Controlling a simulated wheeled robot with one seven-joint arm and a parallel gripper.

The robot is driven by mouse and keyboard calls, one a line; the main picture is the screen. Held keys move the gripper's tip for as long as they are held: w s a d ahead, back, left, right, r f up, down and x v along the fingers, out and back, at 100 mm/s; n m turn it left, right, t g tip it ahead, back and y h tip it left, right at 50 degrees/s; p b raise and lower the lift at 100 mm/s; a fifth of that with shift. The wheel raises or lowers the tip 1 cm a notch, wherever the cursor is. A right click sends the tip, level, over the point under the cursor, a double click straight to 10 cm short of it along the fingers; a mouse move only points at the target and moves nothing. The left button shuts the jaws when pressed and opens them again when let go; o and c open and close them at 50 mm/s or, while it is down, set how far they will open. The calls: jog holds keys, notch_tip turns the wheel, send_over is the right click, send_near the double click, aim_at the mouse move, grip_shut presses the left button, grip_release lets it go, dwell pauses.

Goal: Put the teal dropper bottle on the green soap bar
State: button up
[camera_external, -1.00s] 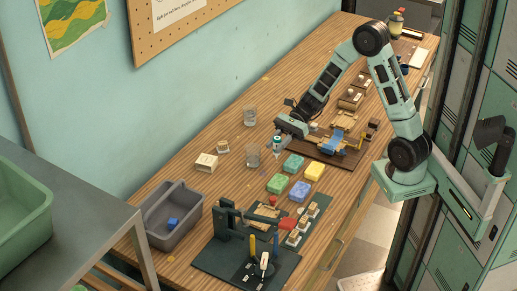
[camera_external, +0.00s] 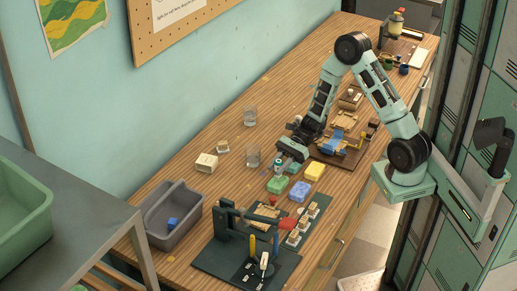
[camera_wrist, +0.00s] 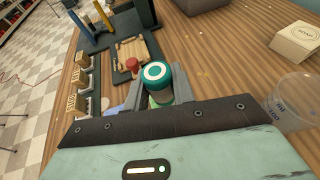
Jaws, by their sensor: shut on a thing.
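The teal dropper bottle (camera_external: 278,168) is upright between the fingers of my gripper (camera_external: 281,164). In the wrist view my gripper (camera_wrist: 153,103) is shut on the bottle, whose teal-and-white round top (camera_wrist: 156,73) faces the camera. The green soap bar (camera_external: 277,187) lies on the table just below the bottle in the external view. A bit of green shows under the bottle in the wrist view. I cannot tell whether the bottle touches the bar, because its lower end is partly hidden.
A blue soap bar (camera_external: 299,191) and a yellow one (camera_external: 314,172) lie close to the right. A dark press stand (camera_external: 245,244) is in front.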

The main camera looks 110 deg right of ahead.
jog(key=shift+f, duration=0.2)
jog(key=o, duration=1)
jog(key=shift+r, duration=0.2)
